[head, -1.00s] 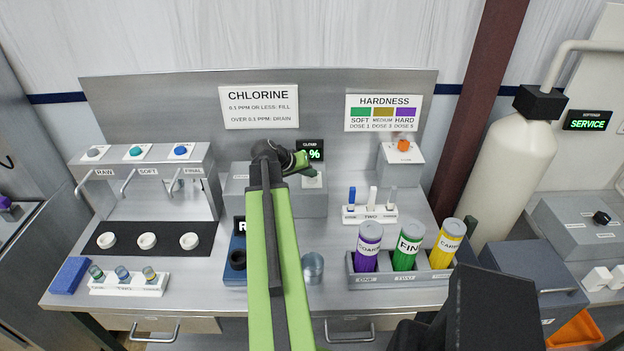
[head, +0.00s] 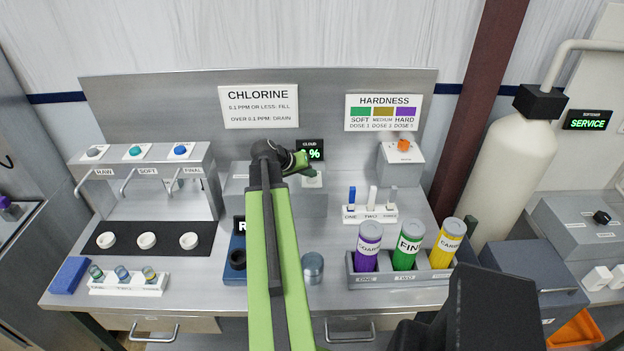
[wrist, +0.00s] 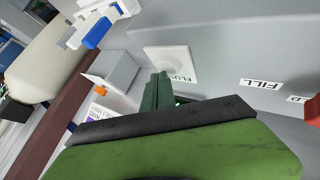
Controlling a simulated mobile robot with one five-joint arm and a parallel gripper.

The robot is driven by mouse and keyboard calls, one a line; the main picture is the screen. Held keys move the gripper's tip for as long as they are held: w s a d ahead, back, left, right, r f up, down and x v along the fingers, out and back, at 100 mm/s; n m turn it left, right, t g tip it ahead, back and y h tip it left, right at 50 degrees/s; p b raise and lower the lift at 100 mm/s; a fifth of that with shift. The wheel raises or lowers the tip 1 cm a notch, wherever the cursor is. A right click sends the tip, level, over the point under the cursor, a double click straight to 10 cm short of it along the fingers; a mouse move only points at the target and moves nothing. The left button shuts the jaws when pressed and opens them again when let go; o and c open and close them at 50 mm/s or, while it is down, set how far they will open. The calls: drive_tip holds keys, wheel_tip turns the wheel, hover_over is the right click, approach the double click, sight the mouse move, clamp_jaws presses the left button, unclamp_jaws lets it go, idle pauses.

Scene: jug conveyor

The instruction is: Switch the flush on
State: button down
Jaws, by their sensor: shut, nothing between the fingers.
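The flush switch plate (wrist: 170,62) is a pale square panel marked FLUSH, with a small round feature near its middle. It lies on the grey metal housing in the wrist view. In the head view the plate (head: 312,180) shows in part on the housing, just below my gripper (head: 311,171). My gripper also shows in the wrist view (wrist: 157,88), with its dark green fingers closed together, empty, and beside the plate's near edge. I cannot tell whether they touch it. The switch's own setting is too small to read.
A FILL label (wrist: 261,84) lies to the right on the same housing. A CLOUD display (head: 310,150) stands behind my gripper, partly covered.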

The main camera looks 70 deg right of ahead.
sight(309, 179)
drive_tip(key=shift+f, duration=0.4)
drive_tip(key=shift+r, duration=0.1)
drive_tip(key=shift+w+r, duration=0.1)
drive_tip(key=shift+r, duration=0.25)
wheel_tip(309, 179, up, 6)
drive_tip(key=p, duration=0.6)
drive_tip(key=shift+r+p, duration=0.15)
drive_tip(key=shift+p, duration=0.2)
